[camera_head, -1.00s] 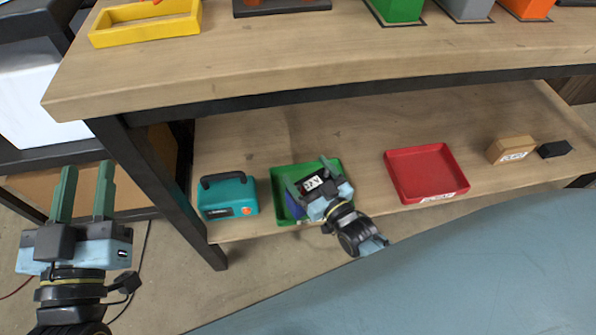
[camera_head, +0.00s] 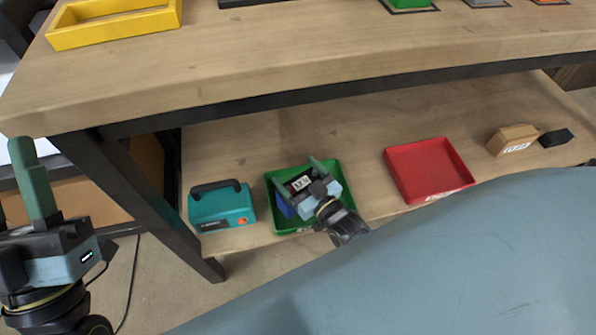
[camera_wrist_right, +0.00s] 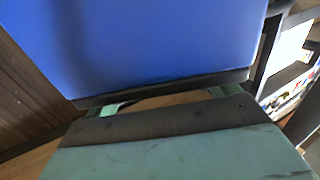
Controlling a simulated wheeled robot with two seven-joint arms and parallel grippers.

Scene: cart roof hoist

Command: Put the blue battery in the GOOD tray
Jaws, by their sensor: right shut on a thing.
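The green tray (camera_head: 345,190) lies on the lower shelf in the head view; a gripper covers part of it, and I cannot read its label. The blue battery (camera_head: 283,208) shows beside my right gripper, over the left part of this tray, with a black and white patch on top. My right gripper (camera_head: 295,172) is shut on the battery. I cannot tell whether the battery touches the tray floor. In the right wrist view the battery (camera_wrist_right: 160,45) fills the upper middle, close up. My left gripper (camera_head: 18,180) is empty and open at the left edge, partly cut off.
A teal case (camera_head: 222,207) with a dark handle stands just left of the green tray. A red tray (camera_head: 428,170) lies to the right, then a cardboard box (camera_head: 512,139) and a black block (camera_head: 556,138). The workbench top (camera_head: 300,55) overhangs the shelf.

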